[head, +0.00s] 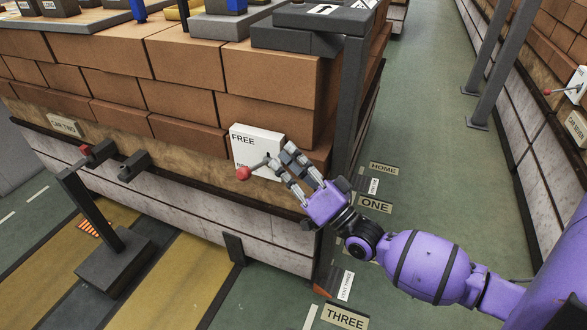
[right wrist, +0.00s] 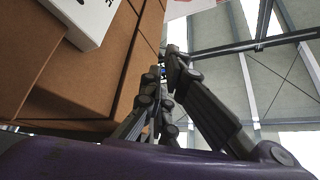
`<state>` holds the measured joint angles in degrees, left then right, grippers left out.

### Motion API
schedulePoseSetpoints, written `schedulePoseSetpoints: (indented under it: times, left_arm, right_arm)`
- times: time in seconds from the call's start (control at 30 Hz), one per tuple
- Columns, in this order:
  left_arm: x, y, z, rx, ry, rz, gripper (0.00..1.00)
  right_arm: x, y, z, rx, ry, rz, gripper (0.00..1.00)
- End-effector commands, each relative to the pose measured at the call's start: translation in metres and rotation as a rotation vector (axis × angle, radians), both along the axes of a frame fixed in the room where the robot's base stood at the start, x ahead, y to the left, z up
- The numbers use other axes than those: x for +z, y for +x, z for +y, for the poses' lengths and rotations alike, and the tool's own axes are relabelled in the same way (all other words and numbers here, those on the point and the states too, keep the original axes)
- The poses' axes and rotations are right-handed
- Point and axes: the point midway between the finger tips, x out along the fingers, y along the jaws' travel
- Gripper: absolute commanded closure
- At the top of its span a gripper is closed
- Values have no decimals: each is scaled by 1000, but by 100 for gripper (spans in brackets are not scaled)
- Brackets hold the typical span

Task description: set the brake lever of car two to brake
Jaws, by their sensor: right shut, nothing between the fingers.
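The brake lever (head: 258,167) of the car has a red ball knob (head: 243,174) and a dark stem. It sticks out from a white plate (head: 256,138) on the car's side, pointing left and slightly down in the head view. The plate reads FREE at its top; lower lettering is mostly hidden behind the lever. My right gripper (head: 284,160) is shut and empty, just right of the lever's stem; I cannot tell whether they touch. In the right wrist view its fingers (right wrist: 170,65) come together, and the white plate (right wrist: 88,18) shows at upper left. My left gripper is out of view.
A sign (head: 67,126), apparently CAR TWO, marks the brick-loaded car. A dark post (head: 92,215) with a red top stands at left. Floor labels ONE (head: 375,206) and THREE (head: 345,317) lie in the green aisle. Another red-knobbed lever (head: 549,92) is at far right.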

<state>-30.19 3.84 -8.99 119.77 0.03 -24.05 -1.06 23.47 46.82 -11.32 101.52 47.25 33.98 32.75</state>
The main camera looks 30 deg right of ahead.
Motion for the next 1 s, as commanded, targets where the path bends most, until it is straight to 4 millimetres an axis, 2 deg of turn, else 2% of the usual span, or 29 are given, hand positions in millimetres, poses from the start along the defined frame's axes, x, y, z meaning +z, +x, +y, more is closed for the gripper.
schedulePoseSetpoints:
  times: [0.1, 0.27, 0.3, 0.5, 1.0]
  left_arm:
    - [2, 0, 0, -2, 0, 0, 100]
    - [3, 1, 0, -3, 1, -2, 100]
    - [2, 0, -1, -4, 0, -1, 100]
    - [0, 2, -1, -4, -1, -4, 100]
    - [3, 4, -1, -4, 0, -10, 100]
  right_arm:
    - [13, 24, 9, 1, 1, -3, 100]
    - [22, 49, 19, 0, 1, 0, 100]
    - [11, 45, 23, 1, 1, 6, 100]
    - [-6, 40, 36, 0, 1, 2, 100]
    - [-11, 38, 39, 0, -2, 0, 100]
